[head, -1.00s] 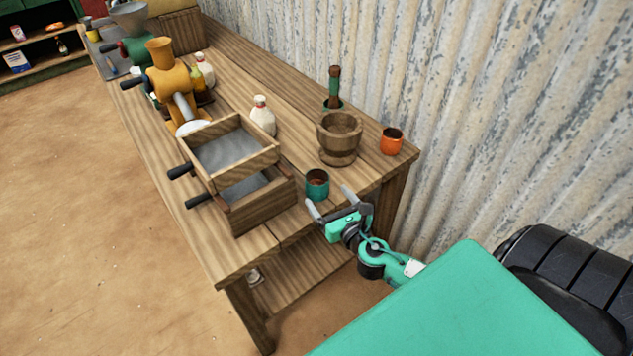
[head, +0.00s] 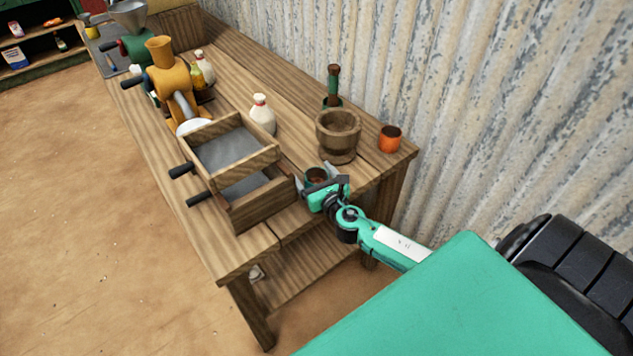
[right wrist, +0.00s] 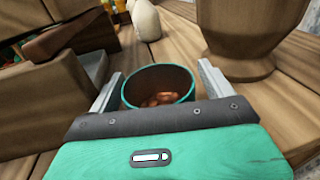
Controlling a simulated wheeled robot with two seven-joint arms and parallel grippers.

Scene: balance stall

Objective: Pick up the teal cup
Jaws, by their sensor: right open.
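The teal cup (head: 316,174) stands upright on the wooden table near its front right edge. In the right wrist view the cup (right wrist: 158,78) shows its teal rim and brown contents inside. My right gripper (head: 313,172) is open, with one finger on each side of the cup. In the right wrist view, the right gripper (right wrist: 158,85) has the cup between its fingers, and I cannot tell whether either finger touches it. The cup's lower part is hidden by the gripper body. My left gripper is not in view.
A wooden mortar (head: 338,137) stands just behind the cup, and an orange cup (head: 390,138) is at the table's right end. A white bottle (head: 262,115) stands farther back.

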